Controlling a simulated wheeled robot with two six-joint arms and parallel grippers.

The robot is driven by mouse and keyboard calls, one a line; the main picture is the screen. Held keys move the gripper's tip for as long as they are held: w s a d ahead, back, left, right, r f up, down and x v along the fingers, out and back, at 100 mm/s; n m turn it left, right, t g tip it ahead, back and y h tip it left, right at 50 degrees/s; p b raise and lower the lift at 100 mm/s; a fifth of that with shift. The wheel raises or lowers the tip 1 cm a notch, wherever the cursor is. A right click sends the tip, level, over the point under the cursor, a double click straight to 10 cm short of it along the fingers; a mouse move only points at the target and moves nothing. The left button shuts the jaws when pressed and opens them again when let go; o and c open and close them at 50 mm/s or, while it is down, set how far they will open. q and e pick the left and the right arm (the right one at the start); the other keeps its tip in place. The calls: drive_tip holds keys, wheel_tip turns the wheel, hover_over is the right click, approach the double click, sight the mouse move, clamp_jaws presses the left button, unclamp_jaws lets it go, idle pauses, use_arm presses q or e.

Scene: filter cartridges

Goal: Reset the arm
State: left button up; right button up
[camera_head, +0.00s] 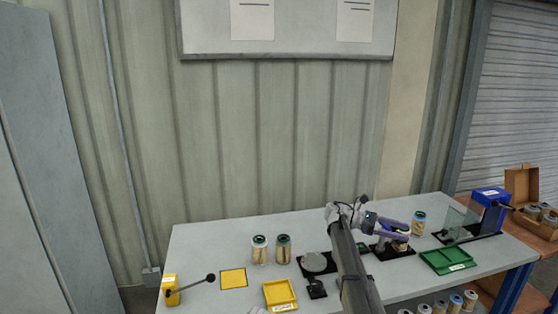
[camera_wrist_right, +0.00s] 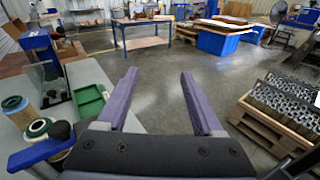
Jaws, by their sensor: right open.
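My right gripper (camera_head: 392,224) reaches over the right half of the table, fingers pointing right. In the right wrist view its two purple fingers (camera_wrist_right: 158,78) are spread with nothing between them. A blue-topped cartridge (camera_head: 419,223) stands just beyond the fingertips. Another cartridge (camera_head: 401,245) is below the fingers at a black fixture, partly hidden. My left gripper cannot be made out.
The table (camera_head: 212,238) also holds a yellow lever device (camera_head: 171,290), yellow square (camera_head: 233,278), yellow tray (camera_head: 280,294), round plate (camera_head: 315,262), green tray (camera_head: 448,261) and blue-topped device (camera_head: 490,197). A cardboard box (camera_head: 521,184) stands right. Open floor (camera_wrist_right: 165,65) lies beyond my fingers.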

drive_tip(key=s+a+f+m+t+y, duration=0.2)
drive_tip(key=s+a+f, duration=0.5)
drive_tip(key=s+a, duration=0.4)
drive_tip(key=s+a+f+m+t+y+b, duration=0.1)
drive_tip(key=s+a+f+m+t+y, duration=0.1)
drive_tip(key=s+a+f+m+y, duration=0.2)
drive_tip(key=s+a+f+m+t+y+b, duration=0.1)
drive_tip(key=s+a+f+y, duration=0.7)
drive_tip(key=s+a, duration=1)
wheel_tip(320, 180, down, 3)
drive_tip(key=s+m+t, duration=0.1)
drive_tip(key=s+m, duration=0.1)
drive_tip(key=shift+s, duration=0.35)
